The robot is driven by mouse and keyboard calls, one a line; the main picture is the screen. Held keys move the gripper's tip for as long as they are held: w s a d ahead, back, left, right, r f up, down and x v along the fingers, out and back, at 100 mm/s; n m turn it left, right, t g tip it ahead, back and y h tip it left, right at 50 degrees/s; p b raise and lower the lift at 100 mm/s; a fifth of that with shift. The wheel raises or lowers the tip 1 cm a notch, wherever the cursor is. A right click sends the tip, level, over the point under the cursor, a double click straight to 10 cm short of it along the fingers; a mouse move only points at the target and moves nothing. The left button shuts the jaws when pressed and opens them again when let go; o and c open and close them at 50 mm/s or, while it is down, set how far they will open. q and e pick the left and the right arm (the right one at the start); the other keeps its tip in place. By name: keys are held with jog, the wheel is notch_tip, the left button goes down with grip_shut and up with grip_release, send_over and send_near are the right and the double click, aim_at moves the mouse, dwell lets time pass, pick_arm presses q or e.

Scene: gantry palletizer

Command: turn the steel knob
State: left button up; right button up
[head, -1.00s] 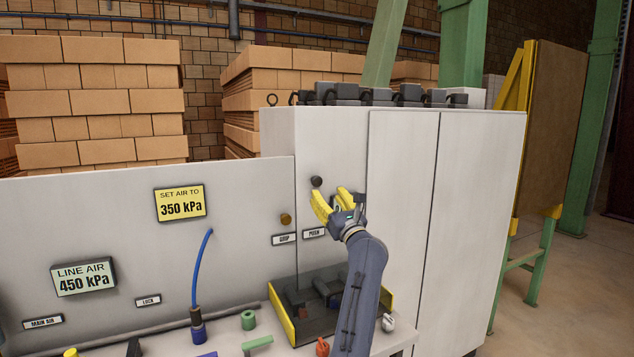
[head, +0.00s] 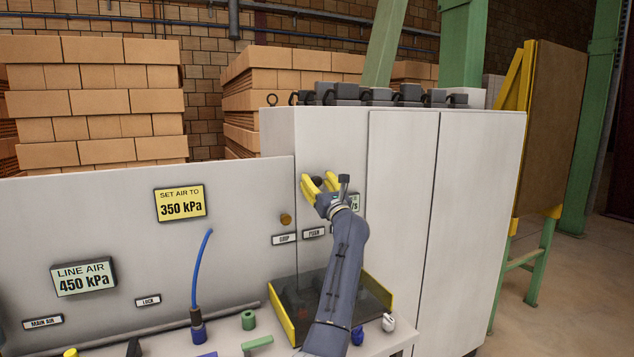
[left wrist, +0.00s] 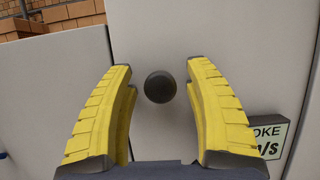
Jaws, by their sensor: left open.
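The steel knob, dark grey and round, sits on the upper face of the pale cabinet; in the left wrist view the knob (left wrist: 160,87) lies between the two yellow fingers with a gap on each side. In the head view the knob (head: 318,182) shows partly between the fingers. My left gripper (head: 319,177) is open, its fingers astride the knob without visibly touching it; the left gripper also fills the left wrist view (left wrist: 159,66). My right gripper is not in view.
A brass-coloured knob (head: 286,219) sits lower left on the panel. A dark tray with yellow edges (head: 281,322) lies below my arm. A blue hose (head: 199,262) rises at the left. Small blue and white pieces (head: 388,322) stand on the bench right of my arm.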

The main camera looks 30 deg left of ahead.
pick_arm(q)
jog(key=shift+c, duration=0.2)
grip_shut()
